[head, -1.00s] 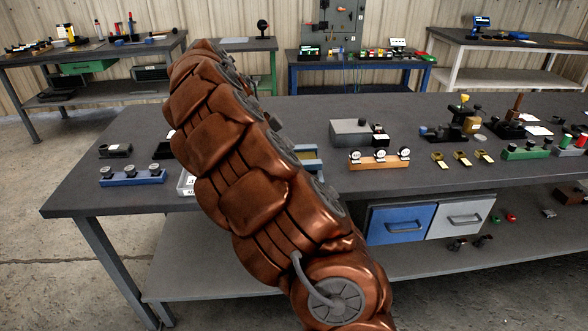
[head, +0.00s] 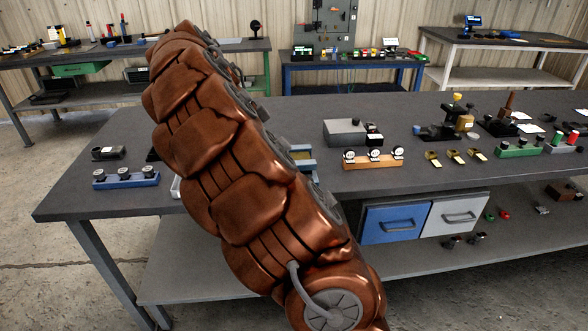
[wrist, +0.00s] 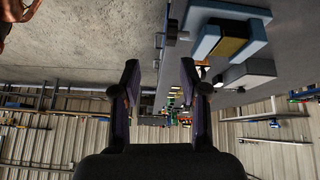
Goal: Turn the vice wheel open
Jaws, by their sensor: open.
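The vice is blue-grey with a yellowish piece between its jaws. In the head view only part of the vice (head: 308,165) shows behind my brown arm, near the front edge of the bench. In the wrist view the vice (wrist: 208,42) is at the upper right, with a dark shaft and a small knob-like end, perhaps the wheel (wrist: 171,36), on its left side beyond the bench edge. My gripper (wrist: 158,78) is open and empty, its two fingers apart and clear of the vice. The head view hides my gripper behind the arm.
The bench (head: 95,170) also holds a blue block with dark knobs (head: 126,178), a grey box (head: 344,132) and an orange block with gauges (head: 373,160). Blue (head: 396,222) and grey (head: 457,215) drawers hang below. Open floor (wrist: 80,40) lies beside the bench.

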